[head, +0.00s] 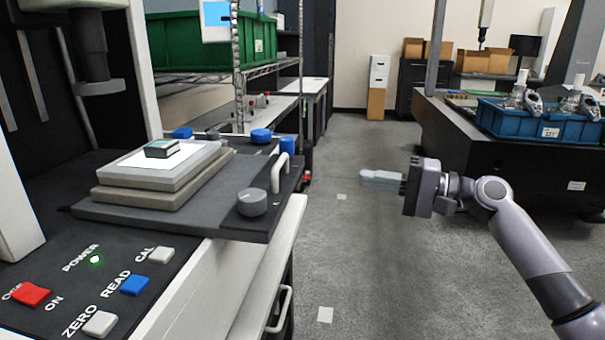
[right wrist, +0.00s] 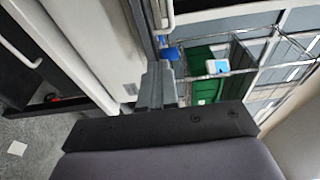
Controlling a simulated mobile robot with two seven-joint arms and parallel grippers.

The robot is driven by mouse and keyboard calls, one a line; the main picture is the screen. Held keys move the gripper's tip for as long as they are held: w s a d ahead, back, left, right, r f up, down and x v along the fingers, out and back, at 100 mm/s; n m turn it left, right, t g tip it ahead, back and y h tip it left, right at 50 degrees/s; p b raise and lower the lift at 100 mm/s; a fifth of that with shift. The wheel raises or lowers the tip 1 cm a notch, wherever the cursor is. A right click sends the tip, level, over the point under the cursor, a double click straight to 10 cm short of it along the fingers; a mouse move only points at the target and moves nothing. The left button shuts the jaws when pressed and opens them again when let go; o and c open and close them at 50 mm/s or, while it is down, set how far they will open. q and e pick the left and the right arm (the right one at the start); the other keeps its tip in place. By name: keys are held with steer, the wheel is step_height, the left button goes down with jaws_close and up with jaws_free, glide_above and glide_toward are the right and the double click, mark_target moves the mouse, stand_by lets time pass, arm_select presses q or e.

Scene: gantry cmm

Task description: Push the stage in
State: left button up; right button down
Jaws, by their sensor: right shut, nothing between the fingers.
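The stage (head: 220,217) is a dark flat plate on the measuring machine in the head view. It sticks out past the machine's right edge. A white bar handle (head: 276,172) and a dark round knob (head: 252,202) sit at its outer end. Grey stacked plates (head: 160,188) on it carry a white sheet and a small dark green block (head: 162,148). My right gripper (head: 366,176) is shut and empty, to the right of the handle, with a clear gap between. Its fingers (right wrist: 157,84) also show in the right wrist view. My left gripper is out of view.
The panel in front of the stage has a red switch (head: 30,294), a blue button (head: 134,285), white buttons and a lit green light. A dark bench with a blue crate (head: 540,124) stands at the right. The floor between is clear.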

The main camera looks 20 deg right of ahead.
steer(key=p, duration=0.1)
glide_toward(248, 174)
steer(key=d+r, duration=0.2)
steer(key=d, duration=0.1)
steer(key=shift+w+a, duration=0.25)
steer(key=shift+w, duration=0.05)
steer(key=x, duration=0.3)
steer(key=s+a+x, duration=0.1)
steer(key=x, duration=0.3)
steer(key=p+x, duration=0.1)
steer(key=x, duration=0.3)
steer(key=shift+s+a, duration=0.15)
steer(key=shift+a, duration=0.3)
steer(key=shift+s+d, duration=0.1)
